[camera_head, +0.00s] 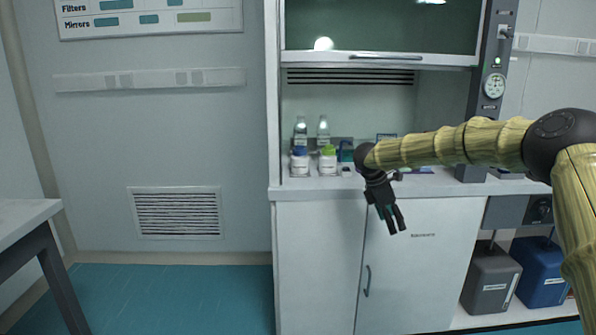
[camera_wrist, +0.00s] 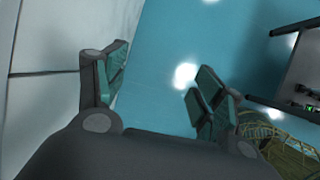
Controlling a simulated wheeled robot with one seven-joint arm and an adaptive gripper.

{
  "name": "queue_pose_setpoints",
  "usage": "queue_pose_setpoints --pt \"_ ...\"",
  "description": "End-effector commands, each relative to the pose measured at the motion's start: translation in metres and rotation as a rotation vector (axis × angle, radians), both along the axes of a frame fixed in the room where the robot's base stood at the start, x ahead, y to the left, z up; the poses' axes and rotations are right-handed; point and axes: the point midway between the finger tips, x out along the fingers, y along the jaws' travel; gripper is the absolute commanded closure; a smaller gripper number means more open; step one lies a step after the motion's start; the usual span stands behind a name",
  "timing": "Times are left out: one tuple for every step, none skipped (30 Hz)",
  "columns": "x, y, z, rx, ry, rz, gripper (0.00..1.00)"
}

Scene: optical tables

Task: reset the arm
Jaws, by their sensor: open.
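My gripper (camera_head: 396,221) hangs at the end of my arm in front of the fume hood cabinet (camera_head: 425,275), pointing down and a little right. In the wrist view my gripper (camera_wrist: 160,90) has its two fingers spread apart with nothing between them. The blue floor (camera_wrist: 170,50) shows beyond the fingers. My arm reaches in from the right, bent at the elbow, with its forearm roughly level.
Behind my wrist, the fume hood's worktop holds a blue-capped jar (camera_head: 299,161), a green-capped jar (camera_head: 327,160) and clear bottles. A grey canister (camera_head: 489,281) and blue canister (camera_head: 541,273) stand low right. A table (camera_head: 25,213) is at left. The floor between is clear.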

Motion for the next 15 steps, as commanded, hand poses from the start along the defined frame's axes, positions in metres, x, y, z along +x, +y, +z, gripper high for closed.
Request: queue_pose_setpoints --pt "-0.006 0.000 -0.027 -0.062 0.038 0.107 0.31" --pt "-0.009 -0.001 -0.042 -0.103 0.064 0.181 0.31" --pt "-0.013 -0.002 -0.062 -0.160 0.099 0.289 0.31" --pt "-0.017 -0.003 -0.078 -0.203 0.131 0.373 0.31" --pt "-0.021 -0.003 -0.094 -0.244 0.164 0.459 0.31" --pt "-0.027 -0.004 -0.113 -0.298 0.210 0.573 0.31" --pt "-0.032 -0.004 -0.128 -0.337 0.246 0.661 0.31" --pt "-0.037 -0.003 -0.143 -0.373 0.285 0.747 0.31" --pt "-0.045 -0.002 -0.162 -0.422 0.337 0.865 0.31" --pt "-0.051 -0.001 -0.176 -0.455 0.377 0.954 0.31" --pt "-0.058 0.000 -0.190 -0.489 0.419 1.043 0.31" --pt "-0.067 0.003 -0.209 -0.531 0.476 1.164 0.31" --pt "-0.075 0.004 -0.223 -0.562 0.521 1.254 0.31" --pt "-0.084 0.006 -0.237 -0.590 0.563 1.345 0.31" --pt "-0.096 0.009 -0.255 -0.626 0.624 1.467 0.31"
